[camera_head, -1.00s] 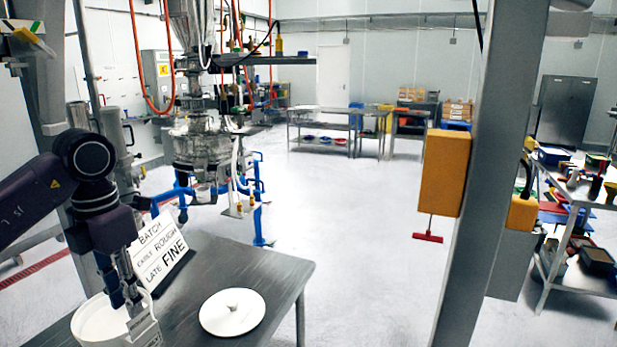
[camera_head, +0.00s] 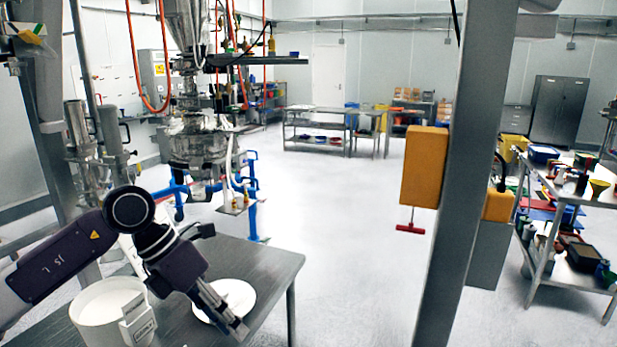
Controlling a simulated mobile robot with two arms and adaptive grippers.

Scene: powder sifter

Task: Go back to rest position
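My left gripper (camera_head: 236,328) reaches in from the left and points down to the right, in front of the white round lid (camera_head: 237,292) on the dark table (camera_head: 268,262). Its fingers are seen at a narrow angle, so I cannot tell whether they are open or shut; no object shows in them. It covers part of the lid. A white bucket (camera_head: 100,303) with a small box-like label holder (camera_head: 137,322) on its side stands left of the gripper, apart from it. My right gripper is not in view.
The sifter machine (camera_head: 198,150) with blue pipework stands behind the table. A grey post (camera_head: 462,190) with an orange box (camera_head: 424,165) rises at the right. A loaded steel shelf table (camera_head: 540,262) stands far right. The floor (camera_head: 345,225) between is clear.

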